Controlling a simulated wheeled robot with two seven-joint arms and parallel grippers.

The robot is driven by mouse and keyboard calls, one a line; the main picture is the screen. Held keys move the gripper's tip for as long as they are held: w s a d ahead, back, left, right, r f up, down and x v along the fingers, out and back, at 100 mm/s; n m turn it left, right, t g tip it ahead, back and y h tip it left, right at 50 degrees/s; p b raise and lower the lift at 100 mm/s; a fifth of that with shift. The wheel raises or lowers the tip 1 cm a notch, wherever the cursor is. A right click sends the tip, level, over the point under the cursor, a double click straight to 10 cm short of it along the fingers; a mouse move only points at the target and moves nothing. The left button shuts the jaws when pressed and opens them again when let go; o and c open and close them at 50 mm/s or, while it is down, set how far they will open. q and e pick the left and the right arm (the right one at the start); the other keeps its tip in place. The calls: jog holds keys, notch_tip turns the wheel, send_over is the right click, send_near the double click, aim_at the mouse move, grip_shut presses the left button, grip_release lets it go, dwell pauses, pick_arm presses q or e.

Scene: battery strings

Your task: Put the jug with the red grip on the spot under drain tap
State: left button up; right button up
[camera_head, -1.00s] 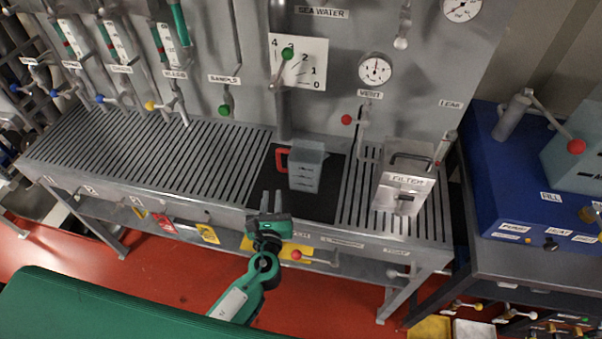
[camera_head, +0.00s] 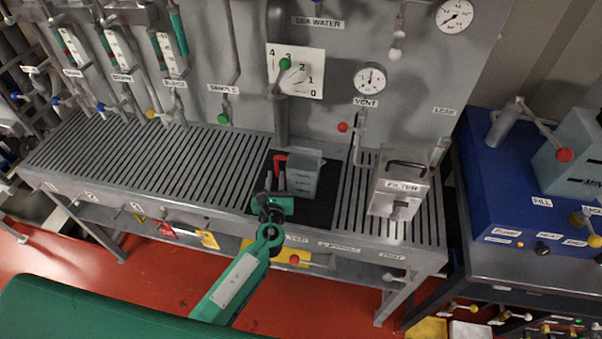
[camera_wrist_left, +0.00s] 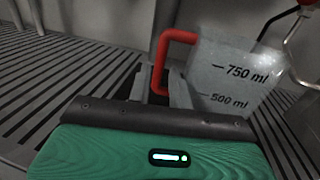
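The jug (camera_head: 304,176) is a translucent grey measuring jug with a red grip (camera_head: 280,163) on its left side. It stands upright on the dark patch of the bench. In the left wrist view the jug (camera_wrist_left: 228,78) shows 750 ml and 500 ml marks. My left gripper (camera_head: 275,180) is low at the near left of the jug. In the left wrist view its fingers (camera_wrist_left: 160,86) are apart, with the upright bar of the red grip (camera_wrist_left: 160,60) lined up between them. Contact cannot be told. The small tap labels are blurred, so I cannot tell which is the drain tap.
A FILTER box (camera_head: 398,190) stands on the slatted bench right of the jug. The slatted top (camera_head: 150,150) is clear on the left. Pipes, a green-knobbed sample tap (camera_head: 223,118) and a red-knobbed vent tap (camera_head: 343,127) hang along the back panel. A blue unit (camera_head: 530,185) is at right.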

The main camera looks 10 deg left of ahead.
aim_at(276, 167)
pick_arm(q)
jog(key=w, duration=0.3)
jog(key=shift+w+a, duration=0.3)
jog(key=shift+w, duration=0.05)
grip_shut()
